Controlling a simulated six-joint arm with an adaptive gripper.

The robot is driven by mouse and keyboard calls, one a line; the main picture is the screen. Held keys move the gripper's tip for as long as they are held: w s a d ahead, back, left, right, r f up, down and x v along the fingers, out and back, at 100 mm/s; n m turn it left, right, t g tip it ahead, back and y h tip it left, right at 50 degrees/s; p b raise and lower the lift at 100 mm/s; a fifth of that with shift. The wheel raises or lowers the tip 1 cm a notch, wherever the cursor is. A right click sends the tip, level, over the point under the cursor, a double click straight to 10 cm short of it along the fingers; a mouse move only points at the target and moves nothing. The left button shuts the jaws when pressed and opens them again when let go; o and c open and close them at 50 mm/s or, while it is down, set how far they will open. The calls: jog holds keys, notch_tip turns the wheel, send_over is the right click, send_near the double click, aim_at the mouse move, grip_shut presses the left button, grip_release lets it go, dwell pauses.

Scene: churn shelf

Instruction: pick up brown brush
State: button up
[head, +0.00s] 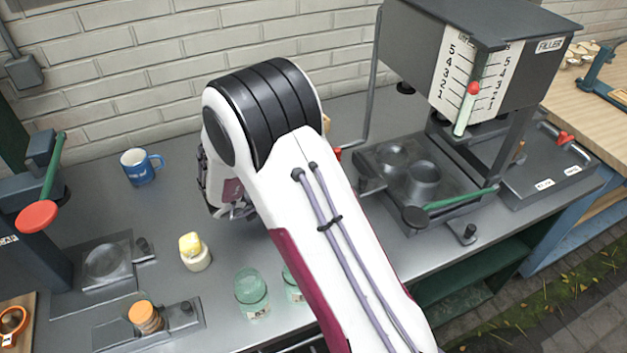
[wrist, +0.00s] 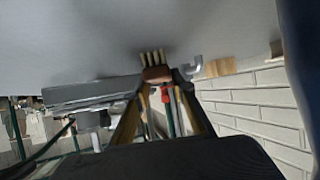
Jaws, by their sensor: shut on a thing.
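The brown brush (wrist: 156,74) shows in the wrist view between the tips of my gripper (wrist: 158,92). Its pale bristles (wrist: 152,58) point away from my gripper, toward the grey surface. My gripper is shut on the brush. In the head view my gripper (head: 232,210) is partly hidden behind my arm, over the back middle of the grey bench. I cannot make out the brush in the head view.
A blue mug (head: 138,169) stands at the back left of the bench. A cream jar with a yellow top (head: 194,252) and a green glass jar (head: 252,291) stand in front. The filler machine (head: 480,60) rises at the right. A brick wall (head: 130,60) closes the back.

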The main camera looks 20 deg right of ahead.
jog(key=shift+r, duration=0.15)
notch_tip(320, 180, up, 10)
dwell(0.7)
